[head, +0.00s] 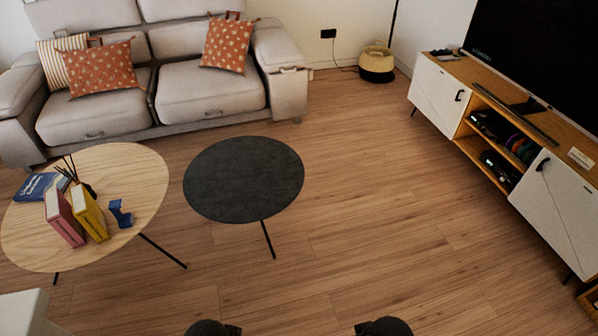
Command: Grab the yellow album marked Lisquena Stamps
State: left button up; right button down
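A yellow album (88,213) stands upright, slightly slanted in the picture, on the round light-wood table (135,172) at the left. Its lettering is too small to read. A pink-red album (64,219) stands upright just to its left. A small blue object (120,213), perhaps a bookend or stand, is just to its right. Two dark parts of mine show at the bottom edge, seemingly my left gripper (213,328) and my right gripper (384,327). They are cut off by the frame, their fingers are hidden, and both are far from the album.
A blue book (37,187) and dark reed-like sticks (72,174) share the wood table. A round black table (244,179) stands to its right, bare. A grey sofa (205,92) is behind, a TV cabinet (500,125) at right. Floor between is clear.

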aim_at(85, 208)
jog(key=u, duration=1.6)
jog(key=i+l+u, duration=0.1)
jog(key=l+u, duration=0.15)
jog(key=u, duration=0.2)
jog(key=i+l+u, duration=0.1)
jog(key=l+u, duration=0.15)
jog(key=u, duration=0.2)
